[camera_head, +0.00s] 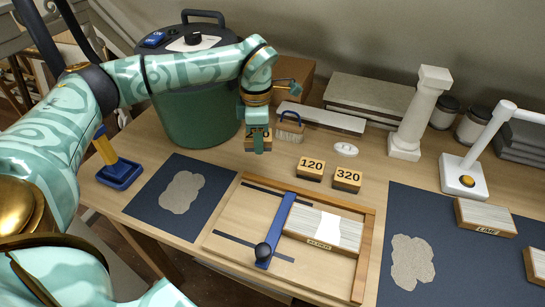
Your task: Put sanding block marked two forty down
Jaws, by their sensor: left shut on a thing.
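My left gripper (257,145) hangs down near the back middle of the table, shut on a small sanding block (249,143). A finger covers the middle of its orange label, so I cannot read the whole number. I cannot tell whether the block touches the table. Two other sanding blocks, marked 120 (311,169) and 320 (347,179), stand on the table to the right of the gripper and nearer to me. My right gripper is not in view.
A green drum (190,115) stands left of the gripper. A small box with a blue handle (290,127) is close on its right, and a white oval piece (346,149) lies beyond. A wooden tray (225,215) with a blue bar is in front. A white column (420,110) stands right.

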